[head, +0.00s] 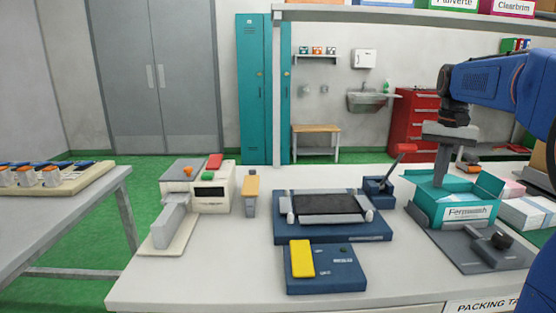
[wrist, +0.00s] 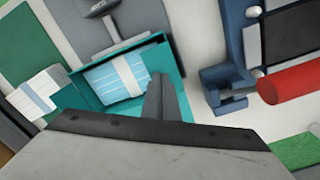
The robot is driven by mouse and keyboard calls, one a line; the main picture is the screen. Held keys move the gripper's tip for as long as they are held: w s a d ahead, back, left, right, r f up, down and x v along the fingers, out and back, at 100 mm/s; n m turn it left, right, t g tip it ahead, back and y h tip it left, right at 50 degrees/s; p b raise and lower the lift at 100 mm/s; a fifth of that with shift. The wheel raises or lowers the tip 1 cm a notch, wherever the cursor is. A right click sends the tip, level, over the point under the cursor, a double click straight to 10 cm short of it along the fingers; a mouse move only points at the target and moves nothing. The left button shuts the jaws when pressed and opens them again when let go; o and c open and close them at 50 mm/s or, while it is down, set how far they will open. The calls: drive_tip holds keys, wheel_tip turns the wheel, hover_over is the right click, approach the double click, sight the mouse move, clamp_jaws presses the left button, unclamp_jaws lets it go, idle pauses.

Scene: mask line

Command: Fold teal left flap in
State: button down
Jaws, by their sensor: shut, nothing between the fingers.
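The teal carton (head: 450,208) labelled Fernwash stands open at the right of the bench. Its left flap (head: 421,191) appears raised at a slant; its exact angle is hard to tell. A right flap (head: 489,184) sticks up and out. In the wrist view the carton (wrist: 85,118) holds a light-blue pack with a white band (wrist: 117,80), and the left flap's side (wrist: 167,62) shows at the right. My gripper (head: 440,178) points down at the carton's back left, shut and empty. Its grey finger (wrist: 160,97) is beside that side; contact cannot be told.

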drive_tip(key=shift+f, duration=0.75)
drive_tip(key=shift+r, duration=0.15)
wheel_tip(320, 180, up, 8)
idle(0.6)
